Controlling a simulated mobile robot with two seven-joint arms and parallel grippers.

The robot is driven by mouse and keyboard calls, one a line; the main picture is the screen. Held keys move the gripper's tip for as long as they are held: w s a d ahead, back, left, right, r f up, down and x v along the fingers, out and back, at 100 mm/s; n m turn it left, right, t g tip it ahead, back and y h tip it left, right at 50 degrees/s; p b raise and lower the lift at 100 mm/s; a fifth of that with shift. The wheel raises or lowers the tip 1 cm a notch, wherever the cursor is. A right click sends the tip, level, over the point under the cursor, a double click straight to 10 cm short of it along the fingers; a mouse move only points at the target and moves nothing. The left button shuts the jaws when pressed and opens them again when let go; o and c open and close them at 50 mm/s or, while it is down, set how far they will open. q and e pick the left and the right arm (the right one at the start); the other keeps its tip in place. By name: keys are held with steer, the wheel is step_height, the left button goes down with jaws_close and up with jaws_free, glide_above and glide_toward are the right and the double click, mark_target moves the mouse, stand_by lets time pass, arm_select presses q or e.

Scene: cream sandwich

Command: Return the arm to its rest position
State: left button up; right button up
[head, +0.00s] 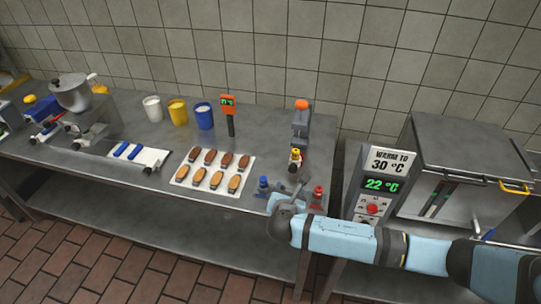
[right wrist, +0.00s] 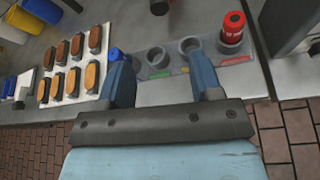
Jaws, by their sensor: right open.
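My light-blue right arm (head: 345,240) reaches in from the right in the head view. Its right gripper (head: 284,204) is above the front edge of the steel table (head: 240,215). In the right wrist view the two blue fingers of this gripper (right wrist: 163,78) stand apart with nothing between them. Beyond them is a grey holder (right wrist: 150,72) with round sockets and coloured labels. A red bottle (right wrist: 233,27) stands in its right socket, and a blue-topped one (right wrist: 115,54) is partly hidden by the left finger. My left gripper is not in view.
A white tray (head: 178,178) of brown and tan oval pieces lies left of the gripper. A control panel reading 22 °C (head: 381,185) and a steel tank (head: 465,150) stand to the right, close to my arm.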

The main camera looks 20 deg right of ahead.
steer(key=s+a+f+m+g+y, duration=0.2)
steer(key=s+a+f+m+y, duration=0.3)
steer(key=s, duration=0.3)
steer(key=s+a+f+m+g+y, duration=0.1)
steer(key=s+a+f+m+y, duration=0.25)
steer(key=s+m, duration=0.3)
steer(key=s+d+m+t, duration=0.1)
steer(key=s+d+m, duration=0.5)
steer(key=s+m, duration=0.6)
steer(key=shift+m+t+y, duration=0.4)
steer(key=shift+m+y, duration=0.05)
steer(key=shift+m, duration=0.4)
